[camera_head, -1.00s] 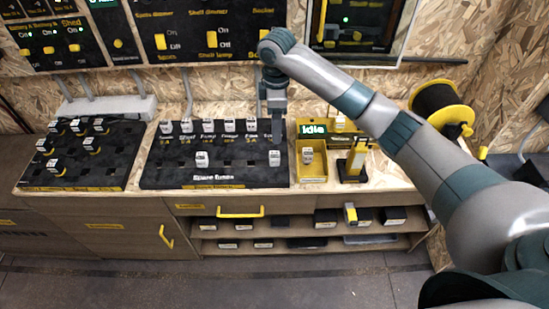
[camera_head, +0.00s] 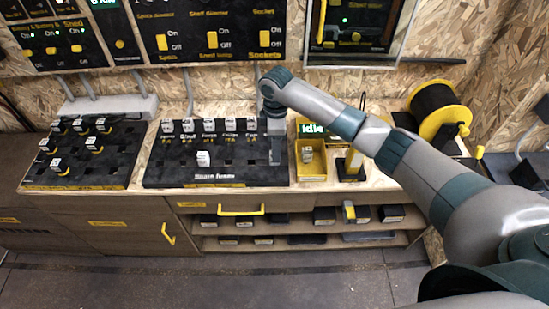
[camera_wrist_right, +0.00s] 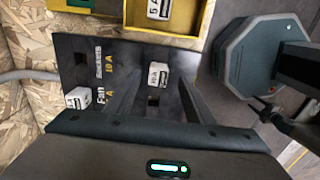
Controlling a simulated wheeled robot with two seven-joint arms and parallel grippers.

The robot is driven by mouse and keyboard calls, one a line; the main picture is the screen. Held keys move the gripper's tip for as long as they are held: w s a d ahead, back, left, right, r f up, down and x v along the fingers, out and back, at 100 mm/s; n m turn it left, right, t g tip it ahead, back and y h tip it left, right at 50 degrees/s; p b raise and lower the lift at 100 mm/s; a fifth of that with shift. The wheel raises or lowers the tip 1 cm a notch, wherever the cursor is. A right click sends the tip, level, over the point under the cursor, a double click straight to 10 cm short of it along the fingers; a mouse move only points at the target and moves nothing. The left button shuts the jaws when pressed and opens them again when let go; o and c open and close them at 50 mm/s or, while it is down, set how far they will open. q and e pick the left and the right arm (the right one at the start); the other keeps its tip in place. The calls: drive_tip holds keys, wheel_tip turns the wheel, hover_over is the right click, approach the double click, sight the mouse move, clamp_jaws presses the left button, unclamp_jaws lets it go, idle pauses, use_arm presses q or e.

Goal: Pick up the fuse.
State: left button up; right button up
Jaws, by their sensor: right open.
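A small white fuse (camera_wrist_right: 158,74) marked 10 A stands in the black spare-fuse board (camera_head: 225,174). In the right wrist view it is between the two fingers of my right gripper (camera_wrist_right: 156,88), which are open, with no clear contact. In the head view my right gripper (camera_head: 275,157) points down over the right end of the board and hides this fuse. Another white fuse (camera_head: 203,158) stands in the front of the board, left of the gripper. Several more stand in a labelled back row, including a fuse (camera_wrist_right: 78,98) near the Fan label.
A yellow tray (camera_head: 312,176) holding a fuse (camera_head: 307,154) is just right of the board. Right of it are a yellow-and-black stand (camera_head: 352,166) and a cable reel (camera_head: 440,110). Another black fuse board (camera_head: 110,170) lies left. The chipboard wall is close behind.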

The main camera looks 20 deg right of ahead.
drive_tip(key=shift+f+p, duration=0.35)
drive_tip(key=shift+f, duration=0.2)
drive_tip(key=f, duration=0.1)
drive_tip(key=f+p, duration=0.1)
drive_tip(key=f, duration=0.1)
drive_tip(key=shift+w+a, duration=0.15)
drive_tip(key=shift+w, duration=0.05)
drive_tip(key=shift+f, duration=0.55)
drive_tip(key=c, duration=1.1)
